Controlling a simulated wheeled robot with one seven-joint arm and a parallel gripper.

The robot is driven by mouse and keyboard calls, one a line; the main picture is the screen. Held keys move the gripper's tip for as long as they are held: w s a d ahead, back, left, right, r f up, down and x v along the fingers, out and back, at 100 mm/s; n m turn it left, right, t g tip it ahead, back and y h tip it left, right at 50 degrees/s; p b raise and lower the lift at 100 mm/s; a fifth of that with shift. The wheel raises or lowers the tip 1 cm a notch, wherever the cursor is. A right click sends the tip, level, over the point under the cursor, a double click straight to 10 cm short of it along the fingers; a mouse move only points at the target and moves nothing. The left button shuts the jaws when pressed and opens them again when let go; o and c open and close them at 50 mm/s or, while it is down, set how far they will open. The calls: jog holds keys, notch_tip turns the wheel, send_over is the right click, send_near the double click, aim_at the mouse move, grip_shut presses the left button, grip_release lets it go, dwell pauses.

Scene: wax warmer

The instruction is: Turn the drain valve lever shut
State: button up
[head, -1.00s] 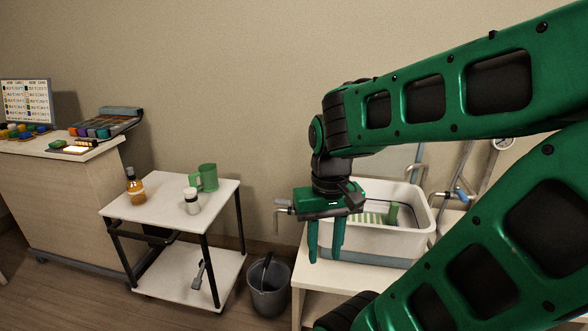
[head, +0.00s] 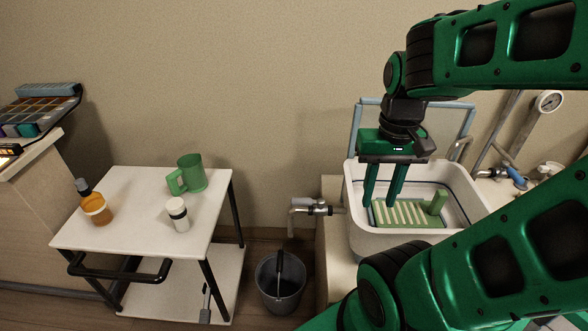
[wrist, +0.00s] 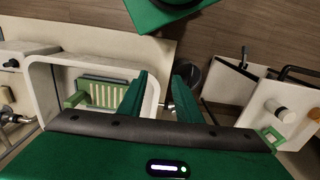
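The drain valve (head: 312,208) is a metal spigot on the left wall of the white basin (head: 352,215). Its outlet bends down on the left, and a grey lever-like part sits on top; the lever's exact angle is too small to tell. My gripper (head: 379,203) points down over the left part of the basin, right of the valve and apart from it. Its two green fingers are spread with nothing between them. In the wrist view the fingers (wrist: 163,85) are also apart, beside the basin (wrist: 40,78); I cannot make out the valve there.
A grey bucket (head: 281,285) stands on the floor below the spigot. A green slatted rack (head: 405,213) lies in the basin. Pipes stand at right.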

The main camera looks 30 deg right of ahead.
jog(key=shift+o, duration=0.6)
jog(key=shift+w+a, duration=0.2)
jog(key=shift+a, duration=0.1)
jog(key=m, duration=1.8)
send_over(308, 202)
jog(key=w+a, duration=0.4)
notch_tip(308, 202, down, 15)
jog(key=shift+w+f, duration=0.15)
jog(key=shift+f, duration=3.65)
jog(key=shift+f, duration=0.25)
